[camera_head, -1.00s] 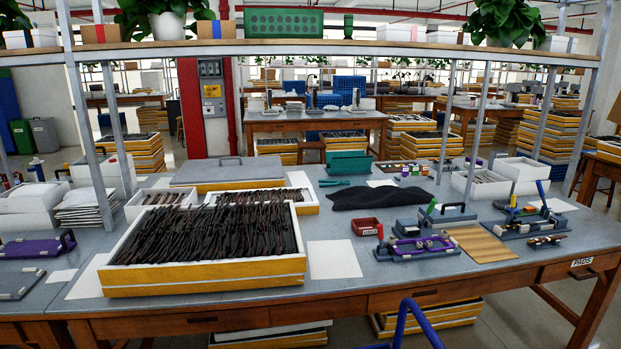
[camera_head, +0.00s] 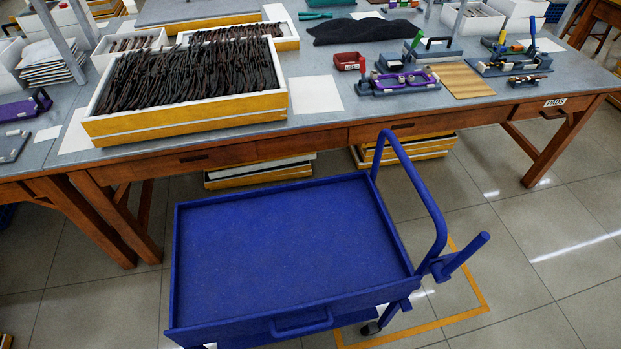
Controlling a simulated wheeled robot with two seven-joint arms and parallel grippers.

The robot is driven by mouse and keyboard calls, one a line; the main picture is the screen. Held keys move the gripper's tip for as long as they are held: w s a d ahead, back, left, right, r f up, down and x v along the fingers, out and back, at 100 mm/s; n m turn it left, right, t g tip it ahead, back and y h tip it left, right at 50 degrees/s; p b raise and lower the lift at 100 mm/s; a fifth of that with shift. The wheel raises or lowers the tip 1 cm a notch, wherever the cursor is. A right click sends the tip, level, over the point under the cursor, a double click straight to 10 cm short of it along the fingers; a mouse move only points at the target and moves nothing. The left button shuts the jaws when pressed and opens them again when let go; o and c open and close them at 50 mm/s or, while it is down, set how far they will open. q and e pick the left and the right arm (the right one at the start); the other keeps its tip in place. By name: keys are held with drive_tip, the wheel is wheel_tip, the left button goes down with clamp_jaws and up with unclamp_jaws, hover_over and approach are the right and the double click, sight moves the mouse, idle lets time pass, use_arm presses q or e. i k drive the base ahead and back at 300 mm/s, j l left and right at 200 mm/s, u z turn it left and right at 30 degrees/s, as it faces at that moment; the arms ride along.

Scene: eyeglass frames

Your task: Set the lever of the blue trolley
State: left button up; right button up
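The blue trolley (camera_head: 285,240) stands on the tiled floor in front of the workbench, with an empty flat top tray. Its tubular push handle (camera_head: 425,190) rises on the right side. A blue lever (camera_head: 463,256) sticks out up and to the right from a bracket at the near foot of that handle. A caster shows below the bracket. Neither of my grippers is in the head view.
The wooden workbench (camera_head: 330,127) runs across behind the trolley. It holds a yellow-sided crate (camera_head: 200,114) of dark frames, a red bin (camera_head: 349,61) and several fixtures. Yellow floor tape (camera_head: 470,314) marks a corner right of the trolley. Open floor lies further right.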

sight(441, 273)
drive_tip(key=z, duration=1.45)
